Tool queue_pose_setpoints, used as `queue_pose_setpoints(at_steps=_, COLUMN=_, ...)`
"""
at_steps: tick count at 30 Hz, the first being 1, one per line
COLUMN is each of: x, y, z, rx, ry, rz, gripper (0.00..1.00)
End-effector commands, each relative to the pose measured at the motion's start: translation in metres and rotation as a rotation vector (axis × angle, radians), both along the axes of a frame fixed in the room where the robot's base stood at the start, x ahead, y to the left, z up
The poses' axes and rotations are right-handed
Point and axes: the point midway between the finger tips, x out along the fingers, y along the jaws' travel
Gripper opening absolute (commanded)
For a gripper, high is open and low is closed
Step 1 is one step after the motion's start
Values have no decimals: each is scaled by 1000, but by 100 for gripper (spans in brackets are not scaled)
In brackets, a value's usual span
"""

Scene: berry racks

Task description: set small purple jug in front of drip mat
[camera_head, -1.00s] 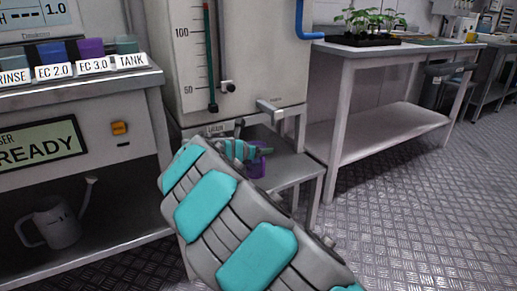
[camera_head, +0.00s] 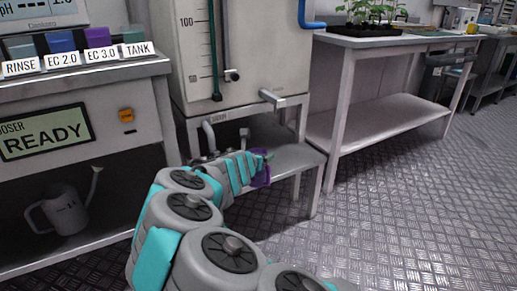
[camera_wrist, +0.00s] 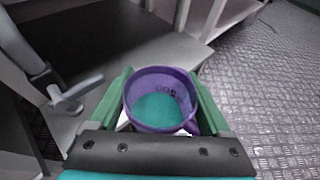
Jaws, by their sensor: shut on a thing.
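The small purple jug (camera_wrist: 160,85) is upright in the wrist view, with a teal inside or contents. My gripper (camera_wrist: 160,108) is shut on it, with one green finger on each side. In the head view the purple jug (camera_head: 261,168) shows at the end of my arm, partly hidden by my gripper (camera_head: 256,163). It is at the low grey shelf under the tank; I cannot tell whether it touches the shelf. I cannot make out a drip mat in either view.
The low shelf (camera_head: 291,160) stands under a big tank (camera_head: 255,60) with a tap (camera_head: 280,98). A grey tap (camera_wrist: 72,95) is left of the jug in the wrist view. A workbench (camera_head: 390,45) stands to the right. The floor (camera_head: 410,210) in front is clear.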

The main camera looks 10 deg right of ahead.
Motion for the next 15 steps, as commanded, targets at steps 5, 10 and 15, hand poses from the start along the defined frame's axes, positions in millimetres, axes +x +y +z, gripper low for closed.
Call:
queue_pose_setpoints(at_steps=5, x=-17, y=0, z=-6, rx=1, ry=3, rz=52, gripper=0)
queue_pose_setpoints(at_steps=10, x=-28, y=1, z=-16, rx=9, ry=15, rz=84, gripper=0)
queue_pose_setpoints(at_steps=15, x=-36, y=1, z=-16, rx=2, ry=3, rz=119, gripper=0)
